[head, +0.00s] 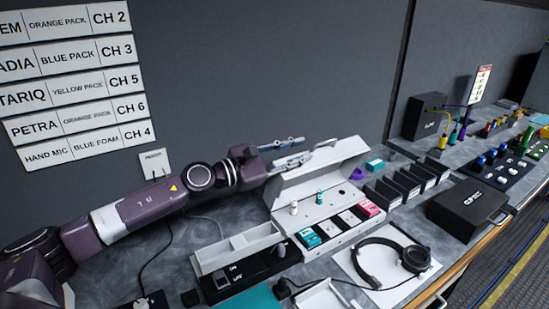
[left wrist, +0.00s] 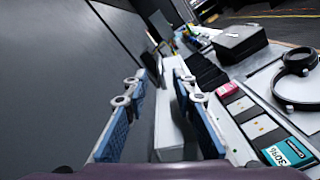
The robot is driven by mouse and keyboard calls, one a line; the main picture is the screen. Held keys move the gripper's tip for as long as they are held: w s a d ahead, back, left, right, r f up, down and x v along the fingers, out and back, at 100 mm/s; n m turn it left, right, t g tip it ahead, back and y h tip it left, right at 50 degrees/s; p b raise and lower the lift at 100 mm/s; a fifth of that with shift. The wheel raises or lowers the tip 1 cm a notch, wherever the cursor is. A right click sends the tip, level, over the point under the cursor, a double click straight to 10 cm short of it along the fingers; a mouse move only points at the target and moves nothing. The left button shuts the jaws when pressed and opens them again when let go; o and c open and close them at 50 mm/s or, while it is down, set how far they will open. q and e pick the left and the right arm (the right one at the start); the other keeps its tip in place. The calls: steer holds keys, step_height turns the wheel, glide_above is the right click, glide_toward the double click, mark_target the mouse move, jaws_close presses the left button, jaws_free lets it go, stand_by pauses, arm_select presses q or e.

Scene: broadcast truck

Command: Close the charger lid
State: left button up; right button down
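The white charger (head: 335,232) stands on the grey worktop, and its long lid (head: 330,170) is raised at the back. Its slots hold a teal pack (head: 308,237) and a pink pack (head: 370,208), also seen in the left wrist view. My left gripper (head: 308,149) is open at the lid's upper edge, near its left half. In the left wrist view, the two blue-padded fingers (left wrist: 158,112) are apart, with the white lid (left wrist: 170,125) showing between them and partly behind the right finger. Contact is unclear. My right gripper is in neither view.
A white and a teal small cylinder stand at the charger's rear. A headset (head: 415,258) lies in front on a white sheet. A white open tray (head: 238,250) is at left; dark dividers (head: 410,183) and a black case (head: 468,207) are at right. A grey wall rises behind.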

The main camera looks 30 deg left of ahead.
arm_select(q)
steer(key=v, duration=0.7)
steer(key=shift+s+a, duration=0.15)
steer(key=shift+s, duration=0.15)
steer(key=shift+c, duration=0.5)
